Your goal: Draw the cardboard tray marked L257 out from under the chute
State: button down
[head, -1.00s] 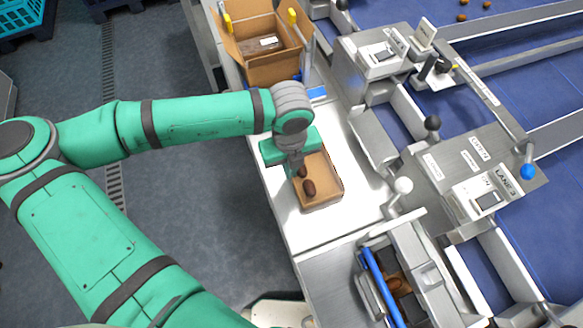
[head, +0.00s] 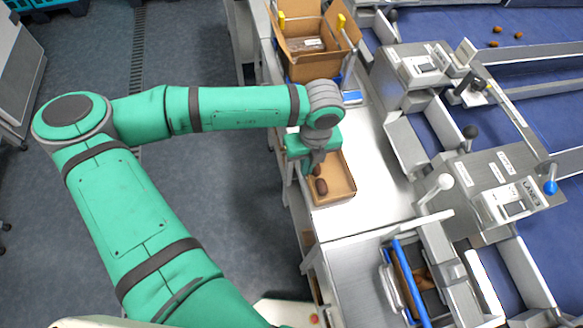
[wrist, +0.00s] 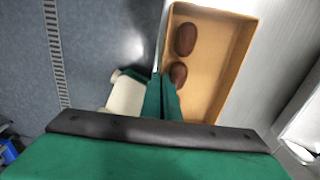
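A shallow open cardboard tray (head: 341,193) lies on the white bench top near its left edge, with two brown dates (head: 320,186) inside. I cannot read any mark on it. My gripper (head: 308,167) is at the tray's left wall. In the wrist view the tray (wrist: 217,85) shows to the right of my fingers (wrist: 163,95), which are close together with the wall between them. A grey metal chute (head: 408,148) is to the right of the tray, with bare bench between them.
A larger cardboard box (head: 313,62) stands at the bench's far end. A lane unit with a white-knobbed lever (head: 445,182) is to the right. A blue-railed bin (head: 408,280) is at the near end. Open floor (head: 215,180) lies left of the bench.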

jog(key=shift+w+d, duration=0.1)
jog(key=shift+d, duration=0.35)
jog(key=c, duration=2)
grip_release()
jog(key=shift+a, duration=0.2)
